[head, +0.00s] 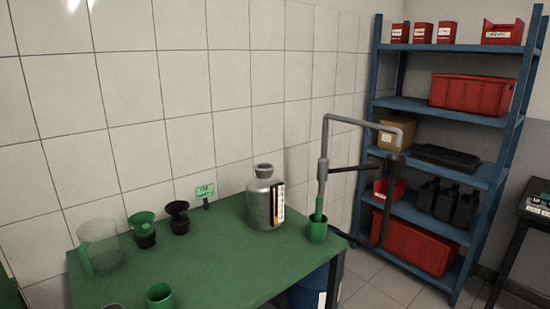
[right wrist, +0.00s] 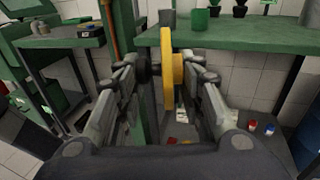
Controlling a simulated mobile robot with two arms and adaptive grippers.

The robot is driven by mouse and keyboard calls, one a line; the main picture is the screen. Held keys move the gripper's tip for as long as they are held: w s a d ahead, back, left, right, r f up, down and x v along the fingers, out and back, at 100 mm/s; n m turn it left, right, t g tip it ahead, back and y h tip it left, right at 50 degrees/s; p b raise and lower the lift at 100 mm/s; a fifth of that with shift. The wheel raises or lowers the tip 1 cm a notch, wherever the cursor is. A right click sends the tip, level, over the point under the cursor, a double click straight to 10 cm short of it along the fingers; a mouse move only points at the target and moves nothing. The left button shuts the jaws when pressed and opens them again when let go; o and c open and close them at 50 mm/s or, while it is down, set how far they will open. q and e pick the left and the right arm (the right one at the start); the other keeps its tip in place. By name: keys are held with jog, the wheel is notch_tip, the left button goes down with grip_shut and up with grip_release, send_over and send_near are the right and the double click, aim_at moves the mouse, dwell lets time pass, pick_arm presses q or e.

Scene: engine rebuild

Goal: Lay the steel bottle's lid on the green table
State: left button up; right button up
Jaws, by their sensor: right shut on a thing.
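The steel bottle (head: 264,203) stands upright on the green table (head: 225,262) in the head view, near the wall, with a label on its side. Its top (head: 264,170) is a short grey neck; I cannot tell whether a lid sits on it. My right gripper (right wrist: 175,72) is in the right wrist view, shut on a round yellow piece (right wrist: 166,62) seen edge-on. I cannot tell whether this piece is the bottle's lid. The gripper is in front of a green table edge (right wrist: 235,42). My left gripper is not in view.
A clear jug (head: 99,247), a green-topped cup (head: 143,230) and a black cup (head: 178,217) stand left of the bottle. A green cup (head: 160,296) is at the front, and a green container (head: 317,230) at the right corner. The table's middle is clear. Blue shelves (head: 450,113) stand right.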

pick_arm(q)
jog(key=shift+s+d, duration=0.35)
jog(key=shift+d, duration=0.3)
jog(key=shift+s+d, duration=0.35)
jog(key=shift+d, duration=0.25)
pick_arm(e)
jog(key=w+d+r+m+t+h, duration=0.3)
jog(key=w+d+m+t+h, duration=0.1)
jog(key=d+h, duration=0.3)
jog(key=w+d+r+m+t+h, duration=0.4)
jog(key=w+d+m+h, duration=0.2)
jog(key=d, duration=0.6)
jog(key=shift+w+r+m+h, duration=0.15)
jog(key=shift+w+m+h, duration=0.05)
jog(key=shift+m+h, duration=0.55)
